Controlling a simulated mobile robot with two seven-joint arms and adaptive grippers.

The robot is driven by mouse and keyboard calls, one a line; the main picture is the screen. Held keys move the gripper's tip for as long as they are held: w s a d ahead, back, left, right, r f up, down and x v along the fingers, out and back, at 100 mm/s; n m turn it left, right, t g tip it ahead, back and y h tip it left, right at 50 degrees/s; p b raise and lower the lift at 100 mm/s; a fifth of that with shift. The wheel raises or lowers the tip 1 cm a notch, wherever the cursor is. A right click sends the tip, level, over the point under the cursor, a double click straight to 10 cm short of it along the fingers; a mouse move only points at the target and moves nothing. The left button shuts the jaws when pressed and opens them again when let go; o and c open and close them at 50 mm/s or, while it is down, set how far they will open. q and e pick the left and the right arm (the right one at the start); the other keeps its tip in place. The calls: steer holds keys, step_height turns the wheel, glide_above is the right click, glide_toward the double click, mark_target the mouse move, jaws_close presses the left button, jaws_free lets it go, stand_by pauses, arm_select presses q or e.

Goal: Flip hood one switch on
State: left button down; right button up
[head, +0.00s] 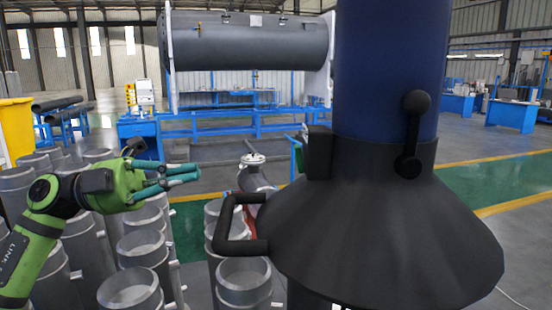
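The hood (370,240) is a dark cone below a blue duct (388,60), in the right half of the head view. A black lever (412,130) with a round knob sits on the collar, its knob end pointing up. It looks like the switch, but no label shows. My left gripper (192,175), green with teal fingers, is left of the hood, well apart from it and pointing right. It touches nothing that I can see; its finger gap is unclear from this angle. My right gripper is not in view.
A black bar handle (230,225) sticks out from the hood's left side, and a black box (319,153) sits on its collar. Several grey pipe sections (130,290) stand below my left arm. A large tank (250,42) and blue benches (515,115) are farther back.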

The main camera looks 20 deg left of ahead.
arm_select(q)
steer(key=p, duration=0.3)
glide_toward(299, 159)
steer(key=shift+w+a+r+p+x, duration=0.15)
steer(key=shift+p+x, duration=0.5)
steer(key=shift+x, duration=0.5)
steer(key=shift+w+p+x, duration=0.15)
steer(key=shift+p+x, duration=0.45)
steer(key=shift+x, duration=0.5)
steer(key=shift+w+a+r+p+x, duration=0.15)
steer(key=shift+p+x, duration=0.5)
steer(key=shift+x, duration=0.5)
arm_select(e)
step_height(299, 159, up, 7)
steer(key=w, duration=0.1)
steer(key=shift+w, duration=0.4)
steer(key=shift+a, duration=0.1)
arm_select(q)
steer(key=p, duration=0.2)
steer(key=y+p, duration=0.1)
steer(key=p, duration=0.1)
steer(key=shift+w+d+r+g+y, duration=0.1)
steer(key=shift+d+r+g+y, duration=0.2)
steer(key=shift+d, duration=0.1)
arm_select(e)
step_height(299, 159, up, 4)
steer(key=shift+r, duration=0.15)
